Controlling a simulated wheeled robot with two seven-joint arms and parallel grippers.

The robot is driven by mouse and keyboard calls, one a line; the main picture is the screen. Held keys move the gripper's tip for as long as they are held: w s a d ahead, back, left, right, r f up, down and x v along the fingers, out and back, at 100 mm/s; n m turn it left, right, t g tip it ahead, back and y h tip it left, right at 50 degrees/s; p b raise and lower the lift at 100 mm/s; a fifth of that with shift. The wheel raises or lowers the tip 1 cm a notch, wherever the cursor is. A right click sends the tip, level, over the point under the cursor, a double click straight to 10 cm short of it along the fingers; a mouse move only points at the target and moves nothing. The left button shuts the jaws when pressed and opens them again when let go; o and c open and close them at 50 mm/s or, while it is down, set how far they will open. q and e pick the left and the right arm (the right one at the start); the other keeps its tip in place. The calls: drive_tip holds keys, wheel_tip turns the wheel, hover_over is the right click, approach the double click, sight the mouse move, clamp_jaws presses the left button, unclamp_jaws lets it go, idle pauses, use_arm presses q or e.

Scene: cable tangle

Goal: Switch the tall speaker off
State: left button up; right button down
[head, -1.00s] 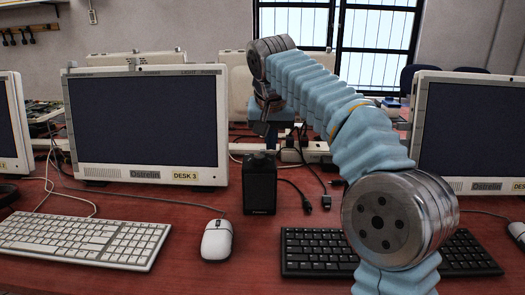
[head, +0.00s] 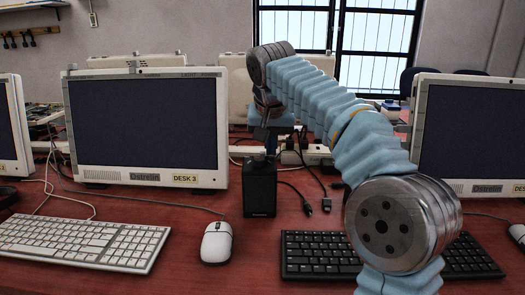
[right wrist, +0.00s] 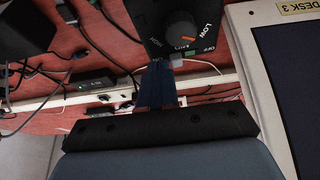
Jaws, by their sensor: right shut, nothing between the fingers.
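The tall speaker (head: 260,190) is a black upright box on the red desk, right of the Desk 3 monitor. In the right wrist view its rear panel (right wrist: 150,28) shows a knob (right wrist: 182,30) with an orange mark, a "LOW" label, and "ON" and "OFF" lettering. A small pale switch (right wrist: 177,61) sits between those two words. My right gripper (right wrist: 158,68) is shut and empty, its fingertips close to the switch on the "ON" side; I cannot tell if they touch. In the head view the right gripper is behind the speaker top. The left gripper is out of view.
A white mouse (head: 217,241) and a white keyboard (head: 85,243) lie left of the speaker. A black keyboard (head: 325,254) is at the right. Cables with loose plugs (head: 326,204) and a white power strip (head: 315,154) lie behind. The Desk 3 monitor (head: 147,128) stands close by.

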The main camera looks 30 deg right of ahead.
drive_tip(key=shift+w+a, duration=0.3)
drive_tip(key=shift+a, duration=0.3)
drive_tip(key=shift+r+p, duration=0.1)
drive_tip(key=shift+p, duration=0.25)
wheel_tip(320, 180, up, 4)
drive_tip(key=p, duration=0.4)
drive_tip(key=shift+d, duration=0.1)
drive_tip(key=shift+s+d+r, duration=0.1)
drive_tip(key=shift+r, duration=0.8)
